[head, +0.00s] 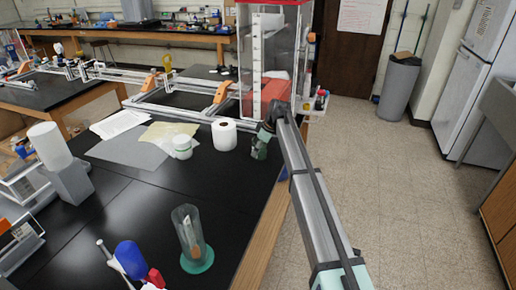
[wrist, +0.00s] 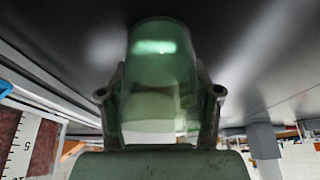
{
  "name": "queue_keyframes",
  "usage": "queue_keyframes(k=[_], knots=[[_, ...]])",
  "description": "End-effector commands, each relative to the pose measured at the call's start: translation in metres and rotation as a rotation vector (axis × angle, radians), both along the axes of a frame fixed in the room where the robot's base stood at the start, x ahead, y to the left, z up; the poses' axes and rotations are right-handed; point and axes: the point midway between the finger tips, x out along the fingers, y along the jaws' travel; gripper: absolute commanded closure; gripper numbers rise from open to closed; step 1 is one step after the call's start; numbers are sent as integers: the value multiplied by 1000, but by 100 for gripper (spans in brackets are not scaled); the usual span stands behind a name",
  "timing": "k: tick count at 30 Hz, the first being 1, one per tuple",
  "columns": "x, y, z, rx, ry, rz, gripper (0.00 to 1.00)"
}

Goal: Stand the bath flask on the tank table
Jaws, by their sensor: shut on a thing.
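The bath flask, a translucent green vessel (wrist: 158,85), fills the middle of the wrist view. The two fingers of my gripper (wrist: 160,105) press on its sides. In the head view my gripper (head: 265,133) is at the far right edge of the black table (head: 130,215), with the small dark green flask (head: 259,150) below it. I cannot tell whether the flask touches the tabletop. A tall clear tank (head: 272,50) with a red top and a white scale stands just behind my gripper; the surface under it is mostly hidden.
A paper roll (head: 224,134) and a white-lidded jar (head: 182,147) stand left of my gripper. A clear cylinder on a green base (head: 197,258) stands at the near edge. A metal rail frame (head: 180,103) lies behind. Floor (head: 400,190) is open at right.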

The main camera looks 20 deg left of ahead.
Motion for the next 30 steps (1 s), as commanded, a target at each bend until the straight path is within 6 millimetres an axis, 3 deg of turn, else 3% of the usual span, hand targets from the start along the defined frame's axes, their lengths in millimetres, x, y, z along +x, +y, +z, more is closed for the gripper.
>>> queue_keyframes(k=[5,6,8,9,22,30], knots=[[0,0,-1,0,0,0,75],[0,0,-2,0,0,0,34],[0,0,-1,0,0,0,13],[0,0,-1,0,0,0,8],[0,-2,4,0,0,0,8],[1,-17,39,1,-2,-1,8]])
